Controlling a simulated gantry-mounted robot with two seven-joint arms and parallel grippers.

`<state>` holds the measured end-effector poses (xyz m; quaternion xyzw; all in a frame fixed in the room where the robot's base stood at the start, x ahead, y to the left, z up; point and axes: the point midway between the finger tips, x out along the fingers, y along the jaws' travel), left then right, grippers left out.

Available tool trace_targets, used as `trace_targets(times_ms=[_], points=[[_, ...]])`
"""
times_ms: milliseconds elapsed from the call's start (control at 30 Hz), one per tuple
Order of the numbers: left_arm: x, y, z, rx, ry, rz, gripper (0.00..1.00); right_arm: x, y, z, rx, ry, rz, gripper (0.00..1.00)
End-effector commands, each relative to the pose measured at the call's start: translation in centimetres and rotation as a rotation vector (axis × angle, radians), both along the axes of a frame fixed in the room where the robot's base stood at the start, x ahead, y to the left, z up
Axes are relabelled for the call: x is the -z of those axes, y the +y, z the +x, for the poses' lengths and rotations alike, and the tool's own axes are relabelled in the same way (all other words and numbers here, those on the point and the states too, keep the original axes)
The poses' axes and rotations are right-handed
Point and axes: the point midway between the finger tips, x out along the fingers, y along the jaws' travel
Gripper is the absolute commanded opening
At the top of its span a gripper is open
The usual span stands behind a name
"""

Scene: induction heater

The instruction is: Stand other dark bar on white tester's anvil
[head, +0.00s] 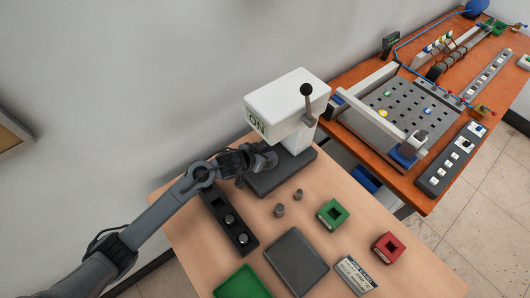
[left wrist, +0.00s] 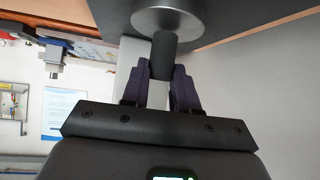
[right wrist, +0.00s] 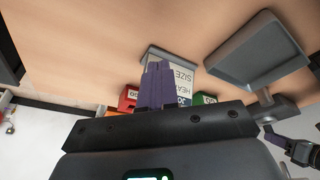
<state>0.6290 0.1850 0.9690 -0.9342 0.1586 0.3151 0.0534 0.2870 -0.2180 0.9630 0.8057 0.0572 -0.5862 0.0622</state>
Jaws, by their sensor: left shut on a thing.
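The white tester (head: 287,98) stands at the back of the light wooden table, with a black-knobbed lever and a dark base (head: 272,178). My left gripper (head: 262,160) reaches in low at the tester's left side, over the base. In the left wrist view, its purple fingers (left wrist: 162,88) are shut on a dark cylindrical bar (left wrist: 164,55). The bar's far end meets or overlaps the round metal anvil (left wrist: 168,18); I cannot tell whether they touch. My right gripper (right wrist: 156,85) is shut, with no object visible between its fingers, and is outside the head view.
A black holder (head: 215,203) with metal pieces stands left of two small grey cylinders (head: 279,210) (head: 298,195). A green block (head: 333,225), a red block (head: 389,259), a grey tray (head: 296,262), a green tray (head: 242,283) and a label card (head: 357,274) occupy the front.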

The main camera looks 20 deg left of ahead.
Motion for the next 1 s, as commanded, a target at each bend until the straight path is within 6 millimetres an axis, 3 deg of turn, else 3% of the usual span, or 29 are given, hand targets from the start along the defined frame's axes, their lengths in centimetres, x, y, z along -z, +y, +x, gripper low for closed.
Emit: trace_targets(times_ms=[367, 400, 567, 1000], points=[[0.5, 0.0, 0.0, 0.000, -0.002, -0.001, 0.00, 0.1, 0.0, 0.0, 0.000, 0.000, 0.000, 0.00], [0.6, 0.0, 0.0, 0.000, 0.000, 0.000, 0.32, 0.1, 0.0, 0.0, 0.000, 0.000, 0.000, 0.00], [0.6, 0.0, 0.0, 0.000, 0.000, 0.000, 0.54, 0.1, 0.0, 0.0, 0.000, 0.000, 0.000, 0.00], [-0.4, 0.1, -0.1, -0.001, -0.002, 0.000, 0.54, -0.2, 0.0, 0.0, 0.000, 0.000, 0.000, 0.00]])
